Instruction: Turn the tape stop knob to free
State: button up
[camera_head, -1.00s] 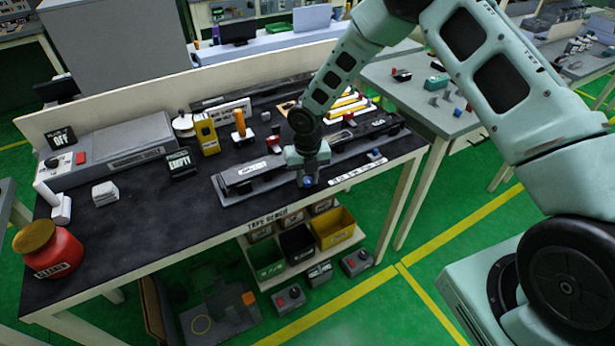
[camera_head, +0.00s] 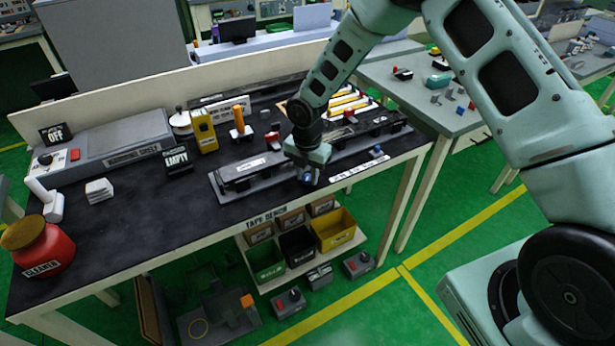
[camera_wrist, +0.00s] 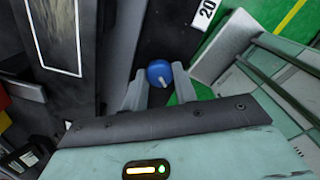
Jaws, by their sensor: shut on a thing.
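The long fixture (camera_head: 232,184) runs along the bench front beside my gripper. A second blue-topped part (camera_head: 376,151) stands to the right. A white label strip (camera_head: 355,172) lies at the edge. Bins (camera_head: 334,238) are below. The dark bench top at left front is mostly clear.

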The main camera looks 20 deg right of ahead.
aim_at(308, 176)
jog(key=m+b, duration=0.1)
jog(key=m, duration=0.3)
jog(key=shift+m+b, duration=0.3)
jog(key=m+b, duration=0.1)
jog(key=m, duration=0.2)
jog(key=shift+w+m, duration=0.1)
jog(key=shift+m, duration=0.3)
jog(key=m+b, duration=0.2)
jog(key=m, duration=0.5)
jog(key=m+b, duration=0.1)
jog(key=m, duration=0.5)
jog(key=shift+m+b, duration=0.3)
jog(key=shift+b, duration=0.05)
jog(key=m, duration=0.5)
jog(key=shift+m, duration=0.3)
jog(key=o, duration=1)
notch_tip(308, 176, up, 18)
jog(key=shift+f+b, duration=0.25)
jog(key=shift+b, duration=1)
